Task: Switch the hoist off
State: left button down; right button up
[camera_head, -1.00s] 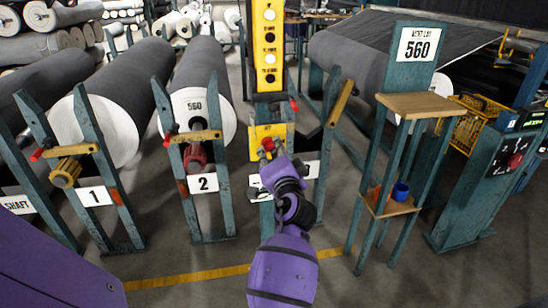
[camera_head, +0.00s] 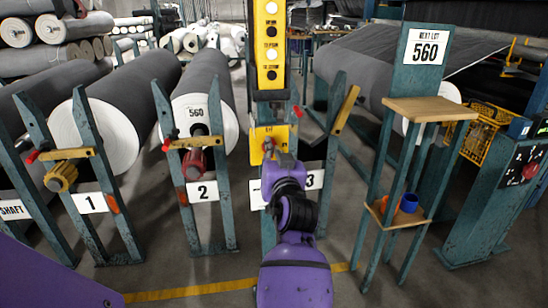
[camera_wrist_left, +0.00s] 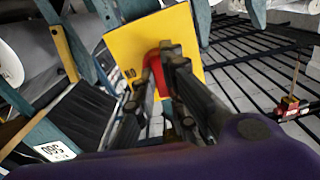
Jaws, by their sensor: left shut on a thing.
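The hoist control is a yellow plate (camera_head: 281,132) on a teal post in the middle of the head view, with small dark lettering. It also fills the upper middle of the left wrist view (camera_wrist_left: 185,28). A red switch handle (camera_wrist_left: 151,62) stands out from the plate. My left gripper (camera_head: 269,153) is at the front of this plate, its dark fingers shut on the red handle in the left wrist view. The fingers and wrist hide much of the handle, so its exact setting cannot be told. My right gripper is not in view.
A yellow strip with several round buttons (camera_head: 270,45) rises above the plate. Grey rolls (camera_head: 202,90) lie in numbered stands to the left. A wooden-shelved stand (camera_head: 428,107) with cups and a control post (camera_head: 490,200) stand right. Open floor lies in front.

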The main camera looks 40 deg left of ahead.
pick_arm(q)
jog(key=shift+n, duration=0.7)
jog(key=c, duration=1.8)
grip_release()
jog(key=shift+s+d, duration=0.1)
jog(key=v, duration=0.7)
jog(key=shift+s+d+f, duration=0.1)
jog(key=shift+s, duration=0.1)
